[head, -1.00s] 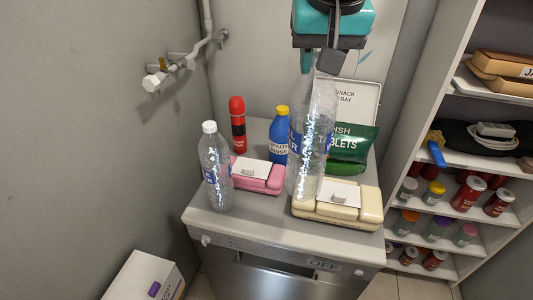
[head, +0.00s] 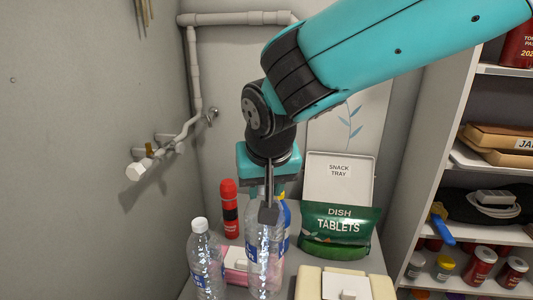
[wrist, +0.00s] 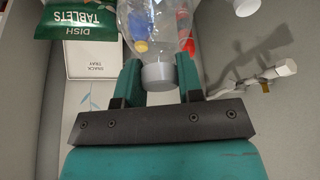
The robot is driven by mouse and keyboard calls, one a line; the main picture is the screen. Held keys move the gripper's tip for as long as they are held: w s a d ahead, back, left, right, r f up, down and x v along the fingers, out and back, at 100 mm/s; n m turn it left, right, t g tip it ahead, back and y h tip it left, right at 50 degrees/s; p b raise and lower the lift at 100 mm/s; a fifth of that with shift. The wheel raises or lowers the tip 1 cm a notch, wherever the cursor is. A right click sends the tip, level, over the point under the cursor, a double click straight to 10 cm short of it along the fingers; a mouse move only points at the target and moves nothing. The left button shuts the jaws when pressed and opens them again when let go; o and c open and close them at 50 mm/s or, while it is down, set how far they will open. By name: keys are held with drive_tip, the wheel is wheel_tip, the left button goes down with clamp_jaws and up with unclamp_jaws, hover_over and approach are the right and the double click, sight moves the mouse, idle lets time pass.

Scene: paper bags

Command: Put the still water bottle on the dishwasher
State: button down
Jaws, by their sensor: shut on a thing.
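My gripper (head: 268,200) is shut on a clear plastic bottle (head: 265,250) with a blue label, near its top. The bottle hangs upright over the dishwasher (head: 291,262); I cannot tell whether its base touches the top. In the wrist view the bottle's grey cap (wrist: 159,76) sits between the fingers (wrist: 160,82). A second clear bottle (head: 206,265) with a white cap and blue label stands on the dishwasher to the left. The label wording on both is too small to read, so I cannot tell which is still water.
A pink box (head: 236,262) lies behind the bottles and a cream box (head: 345,284) at front right. A red flask (head: 230,210), a green dish tablets bag (head: 338,228) and a snack tray (head: 340,175) stand at the back. Shelves (head: 455,190) rise on the right.

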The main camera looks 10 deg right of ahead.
sight(265, 234)
wheel_tip(265, 234, down, 11)
drive_tip(key=shift+f+p, duration=0.15)
drive_tip(key=shift+p, duration=0.85)
drive_tip(key=shift+f, duration=0.2)
drive_tip(key=c, duration=0.8)
unclamp_jaws()
drive_tip(key=shift+o, duration=0.2)
